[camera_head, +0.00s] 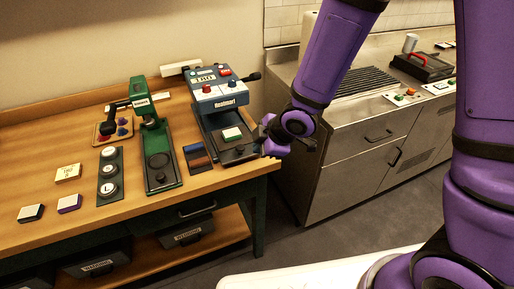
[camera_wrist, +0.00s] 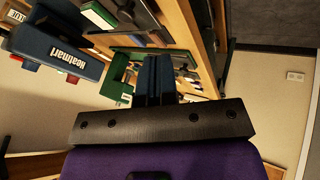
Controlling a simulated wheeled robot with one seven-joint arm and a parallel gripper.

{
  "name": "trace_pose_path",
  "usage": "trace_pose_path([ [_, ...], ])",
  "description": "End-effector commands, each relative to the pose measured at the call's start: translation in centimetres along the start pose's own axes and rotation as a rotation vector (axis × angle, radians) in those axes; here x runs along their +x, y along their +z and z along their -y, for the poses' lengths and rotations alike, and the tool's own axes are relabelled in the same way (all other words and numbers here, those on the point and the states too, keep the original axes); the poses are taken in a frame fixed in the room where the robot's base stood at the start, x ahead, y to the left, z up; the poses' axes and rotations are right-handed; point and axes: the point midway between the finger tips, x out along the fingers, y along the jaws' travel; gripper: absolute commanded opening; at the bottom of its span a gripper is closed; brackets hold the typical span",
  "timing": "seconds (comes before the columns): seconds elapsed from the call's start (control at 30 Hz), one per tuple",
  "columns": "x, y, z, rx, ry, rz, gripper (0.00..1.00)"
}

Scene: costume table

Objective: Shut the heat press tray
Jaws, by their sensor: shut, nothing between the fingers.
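A green press (camera_head: 158,150) stands left of the heat press. A small striped panel (camera_head: 197,158) lies between them. Badges, blocks and a tool board (camera_head: 118,128) lie further left. A steel counter (camera_head: 365,150) stands to the right, past a floor gap.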

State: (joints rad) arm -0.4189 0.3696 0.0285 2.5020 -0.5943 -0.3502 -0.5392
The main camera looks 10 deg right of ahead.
Motion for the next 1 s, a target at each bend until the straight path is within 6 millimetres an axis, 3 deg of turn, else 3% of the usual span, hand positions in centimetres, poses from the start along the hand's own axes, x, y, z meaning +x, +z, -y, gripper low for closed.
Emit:
trace_pose_path([
  [0.63,9.2,0.1,0.1,0.0,-0.002,0.004,0.0],
  [0.8,10.3,0.3,-2.2,0.002,0.002,0.003,0.0],
  [1.0,11.0,0.4,-3.2,0.003,0.002,0.003,0.0],
])
